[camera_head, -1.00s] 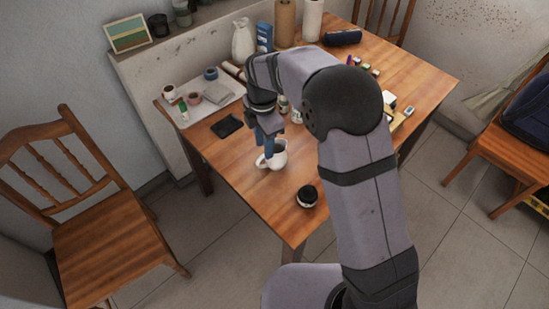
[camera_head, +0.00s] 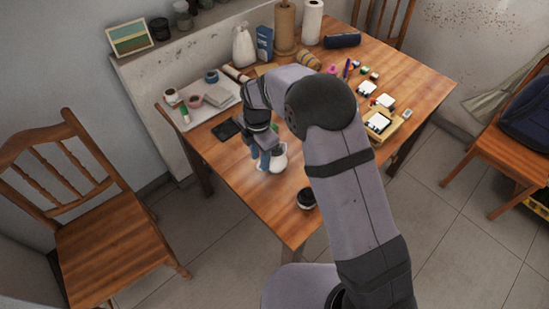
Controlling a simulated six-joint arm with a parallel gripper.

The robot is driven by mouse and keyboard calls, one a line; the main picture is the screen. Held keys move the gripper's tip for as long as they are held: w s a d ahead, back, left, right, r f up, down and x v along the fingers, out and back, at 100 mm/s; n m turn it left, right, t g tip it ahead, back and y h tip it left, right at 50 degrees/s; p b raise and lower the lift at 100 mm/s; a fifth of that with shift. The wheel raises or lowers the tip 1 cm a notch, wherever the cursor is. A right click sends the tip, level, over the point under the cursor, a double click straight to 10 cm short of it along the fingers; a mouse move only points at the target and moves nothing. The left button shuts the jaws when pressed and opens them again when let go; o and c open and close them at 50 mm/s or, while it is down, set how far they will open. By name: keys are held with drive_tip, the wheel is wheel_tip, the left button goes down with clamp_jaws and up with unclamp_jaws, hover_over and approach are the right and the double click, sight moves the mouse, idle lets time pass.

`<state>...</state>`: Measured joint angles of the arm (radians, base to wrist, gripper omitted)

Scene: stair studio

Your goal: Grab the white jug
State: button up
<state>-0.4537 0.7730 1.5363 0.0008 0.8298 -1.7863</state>
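A white jug (camera_head: 280,161) stands upright on the wooden table, left of its front corner. Its left side is partly hidden by my gripper. My gripper (camera_head: 262,163) points down with its blue fingers low at the jug's left side, by its handle. The fingers overlap the jug in this view, and I cannot tell whether they touch it or are closed on the handle. A second white jug-like vessel (camera_head: 243,47) stands at the back of the table near the wall.
A dark round jar (camera_head: 307,198) stands close to the jug, at lower right. A black flat item (camera_head: 226,130) lies behind it to the left, by a tray (camera_head: 190,119) of small things. A wooden board (camera_head: 384,134) with small items lies to the right. The front left tabletop is clear.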

drive_tip(key=shift+f, duration=1.25)
clamp_jaws()
drive_tip(key=shift+r, duration=0.2)
drive_tip(key=shift+r+b, duration=1)
drive_tip(key=shift+r, duration=3.8)
